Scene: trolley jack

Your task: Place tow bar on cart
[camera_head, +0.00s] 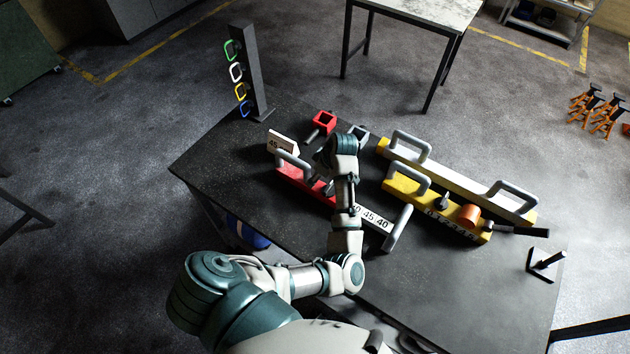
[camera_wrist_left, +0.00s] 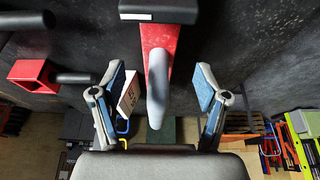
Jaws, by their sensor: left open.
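A red bar (camera_head: 298,185) with grey handles and white number plates lies on a dark table (camera_head: 220,170). I cannot tell for sure that it is the tow bar. My left gripper, mostly hidden behind my wrist in the head view, shows in the left wrist view (camera_wrist_left: 158,78), open. Its two blue-padded fingers stand apart, on either side of a grey handle (camera_wrist_left: 157,90) with red behind it. Contact with the handle does not show. A white number plate (camera_wrist_left: 130,92) is close to the left-hand finger. No cart can be clearly identified. My right gripper is not in view.
A yellow bar (camera_head: 406,191) and a longer yellow-and-white bar (camera_head: 455,178) lie to the right. A red socket piece (camera_head: 324,121) lies behind. A post with coloured rings (camera_head: 250,72) stands at the back left. The table's front right is largely clear.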

